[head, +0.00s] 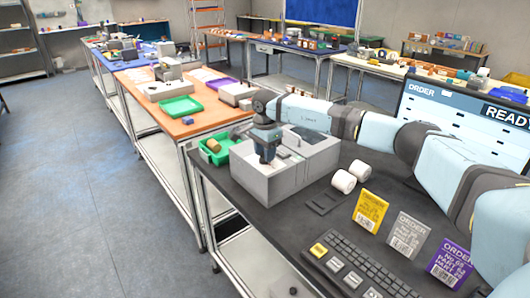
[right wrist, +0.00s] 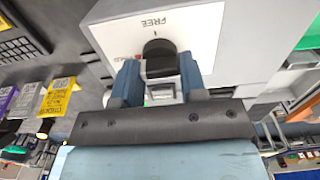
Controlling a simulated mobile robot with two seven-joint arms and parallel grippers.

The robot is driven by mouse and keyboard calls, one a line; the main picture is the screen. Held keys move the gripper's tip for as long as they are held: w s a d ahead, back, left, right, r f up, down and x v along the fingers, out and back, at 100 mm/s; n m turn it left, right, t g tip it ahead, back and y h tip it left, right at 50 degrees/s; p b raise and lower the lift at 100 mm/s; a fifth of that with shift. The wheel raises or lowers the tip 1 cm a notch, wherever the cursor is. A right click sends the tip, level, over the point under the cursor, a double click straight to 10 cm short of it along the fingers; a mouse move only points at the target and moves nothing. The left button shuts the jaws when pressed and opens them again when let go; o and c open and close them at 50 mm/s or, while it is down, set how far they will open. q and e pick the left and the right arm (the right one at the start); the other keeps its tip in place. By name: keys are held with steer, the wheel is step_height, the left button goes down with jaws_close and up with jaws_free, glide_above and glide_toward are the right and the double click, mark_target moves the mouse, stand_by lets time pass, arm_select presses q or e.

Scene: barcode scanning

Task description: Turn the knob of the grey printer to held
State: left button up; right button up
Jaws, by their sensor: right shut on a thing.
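The grey printer (head: 316,162) stands on the dark bench in the middle of the head view. Its white label plate, reading "FREE", and its black knob (right wrist: 158,50) show in the right wrist view. A short mark on the plate stands between the knob and "FREE". A small red mark beside the knob is partly hidden by a finger. My right gripper (right wrist: 158,66) is shut on the knob, with one blue finger on each side; it points down onto the printer in the head view (head: 266,157). My left gripper is out of view.
A green tray (head: 204,156) with items is left of the printer. White rolls (head: 344,181), a keyboard (head: 355,268) and yellow, grey and purple order cards (head: 370,211) lie to the right. A screen (head: 470,125) reads "READY".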

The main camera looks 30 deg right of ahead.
steer(key=o, duration=0.9)
step_height(320, 180, up, 14)
steer(key=shift+b, duration=0.4)
